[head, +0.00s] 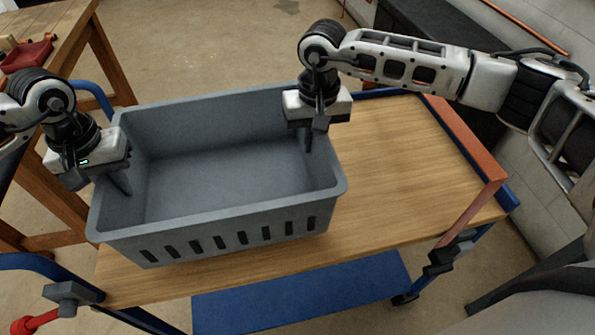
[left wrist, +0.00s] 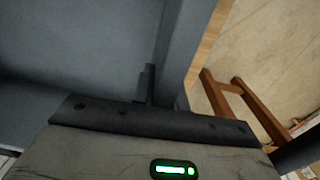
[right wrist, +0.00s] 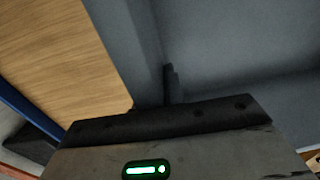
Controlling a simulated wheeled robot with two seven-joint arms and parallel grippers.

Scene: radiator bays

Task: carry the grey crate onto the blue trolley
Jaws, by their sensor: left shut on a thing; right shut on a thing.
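The grey crate (head: 215,250) is empty, with slots along its near wall. In the head view it is over the left and middle part of the blue trolley's wooden top (head: 400,165); whether it rests on the top or hangs just above it I cannot tell. My left gripper (head: 124,186) is shut on the crate's left wall; that wall also shows in the left wrist view (left wrist: 188,45). My right gripper (head: 307,145) is shut on the crate's right wall, which shows in the right wrist view (right wrist: 125,45). The fingertips are partly hidden by the gripper bodies.
A red-orange bar (head: 470,212) stands at the trolley's right end. A blue lower shelf (head: 300,290) is below. A wooden workbench (head: 60,30) with a red item (head: 27,55) stands at the left. The trolley top right of the crate is bare.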

